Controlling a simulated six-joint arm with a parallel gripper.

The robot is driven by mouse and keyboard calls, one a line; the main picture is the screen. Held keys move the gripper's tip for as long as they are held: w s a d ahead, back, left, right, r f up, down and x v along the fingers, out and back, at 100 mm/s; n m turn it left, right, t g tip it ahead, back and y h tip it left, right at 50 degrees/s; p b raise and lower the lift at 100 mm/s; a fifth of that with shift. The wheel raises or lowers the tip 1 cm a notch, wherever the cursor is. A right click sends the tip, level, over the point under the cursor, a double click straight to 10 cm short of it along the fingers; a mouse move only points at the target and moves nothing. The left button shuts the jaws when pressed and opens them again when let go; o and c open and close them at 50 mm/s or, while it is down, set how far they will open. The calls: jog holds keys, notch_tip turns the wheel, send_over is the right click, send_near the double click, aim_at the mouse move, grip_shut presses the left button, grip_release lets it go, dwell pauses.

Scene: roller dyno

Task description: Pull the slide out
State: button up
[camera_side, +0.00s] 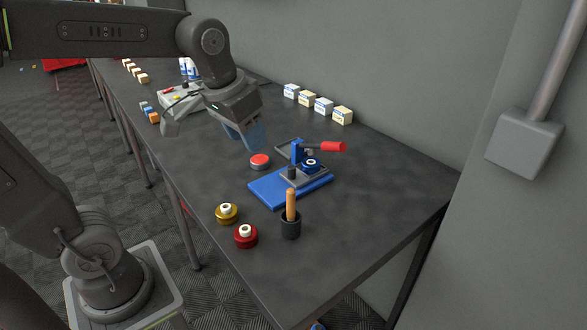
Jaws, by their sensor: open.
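A blue base plate (270,193) lies on the dark table and carries a small fixture. On it is a grey slide plate (317,181) with a short black knob (292,173) at its near left side. One finger looks bluish. Whether the clamp presses on the ring part is too small to tell.
A red button (260,160) stands left of the fixture. In front are a gold part (227,212), a red part (246,236) and a wooden-handled tool in a black cup (291,224). Small boxes (323,106) line the wall side. The table's right end is clear.

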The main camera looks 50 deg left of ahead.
jog(key=shift+o, duration=0.3)
jog(key=w+a+f+n+g, duration=0.1)
jog(key=w+a+g, duration=0.1)
jog(key=w, duration=0.7)
jog(key=shift+w+a+f, duration=0.15)
jog(key=shift+w+a, duration=0.15)
jog(key=shift+a, duration=0.55)
jog(key=g, duration=0.2)
send_over(291, 167)
notch_tip(291, 167, down, 3)
jog(key=shift+n, duration=0.3)
notch_tip(291, 167, down, 14)
jog(key=shift+r, duration=0.1)
jog(key=shift+c, duration=0.4)
grip_shut()
